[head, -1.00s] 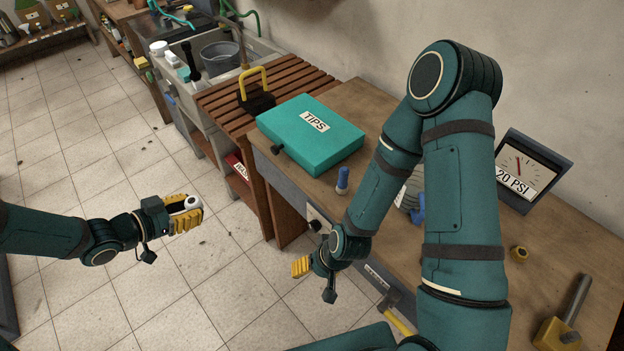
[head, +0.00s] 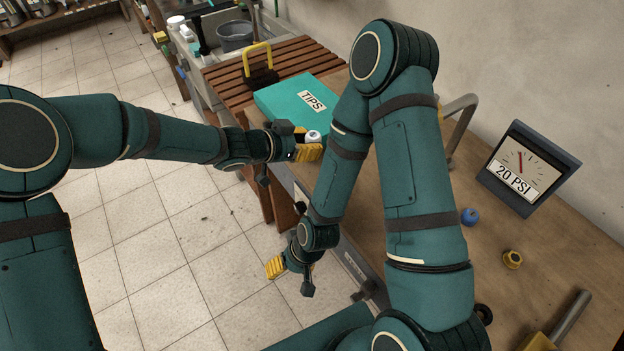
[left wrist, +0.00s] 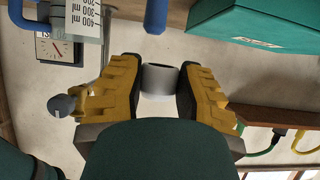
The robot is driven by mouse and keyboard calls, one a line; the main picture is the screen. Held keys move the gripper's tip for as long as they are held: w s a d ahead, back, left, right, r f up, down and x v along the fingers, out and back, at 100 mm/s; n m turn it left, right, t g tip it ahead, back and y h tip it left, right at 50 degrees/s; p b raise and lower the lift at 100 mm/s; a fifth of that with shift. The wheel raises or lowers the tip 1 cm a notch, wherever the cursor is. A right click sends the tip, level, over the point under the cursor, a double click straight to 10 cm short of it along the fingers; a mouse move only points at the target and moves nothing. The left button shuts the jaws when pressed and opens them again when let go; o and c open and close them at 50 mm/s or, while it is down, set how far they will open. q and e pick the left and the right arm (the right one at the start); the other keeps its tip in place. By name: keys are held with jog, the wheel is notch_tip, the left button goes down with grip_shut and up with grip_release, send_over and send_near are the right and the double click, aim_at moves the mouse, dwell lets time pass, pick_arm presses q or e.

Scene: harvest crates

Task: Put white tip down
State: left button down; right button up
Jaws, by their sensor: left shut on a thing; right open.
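The white tip (head: 313,136) is in the fingers of my left gripper (head: 310,145), beside the front corner of the teal TIPS box (head: 280,98). In the left wrist view, both yellow fingers (left wrist: 160,92) close on the sides of the white tip (left wrist: 159,82), a short pale cylinder with a dark opening. My right gripper (head: 278,266) hangs low in front of the workbench, open and empty. The workbench (head: 420,285) is partly hidden behind my right arm.
A gauge marked 20 PSI (head: 522,170) stands at the back. A blue piece (head: 469,216) and a yellow fitting (head: 512,259) sit on the bench. A slatted wooden rack (head: 290,63) lies behind the box. A measuring jug (left wrist: 88,18) shows in the left wrist view.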

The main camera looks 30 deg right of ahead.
aim_at(312, 180)
pick_arm(q)
jog(key=f+b, duration=0.1)
jog(key=f, duration=0.1)
jog(key=d+f+b, duration=0.1)
jog(key=f, duration=0.1)
jog(key=shift+s, duration=0.2)
jog(key=shift+f+b, duration=0.95)
jog(key=shift+f, duration=2)
jog(key=shift+f, duration=0.4)
jog(key=shift+f+b, duration=0.2)
jog(key=shift+b, duration=0.15)
jog(key=c, duration=0.7)
grip_release()
jog(key=shift+c, duration=0.2)
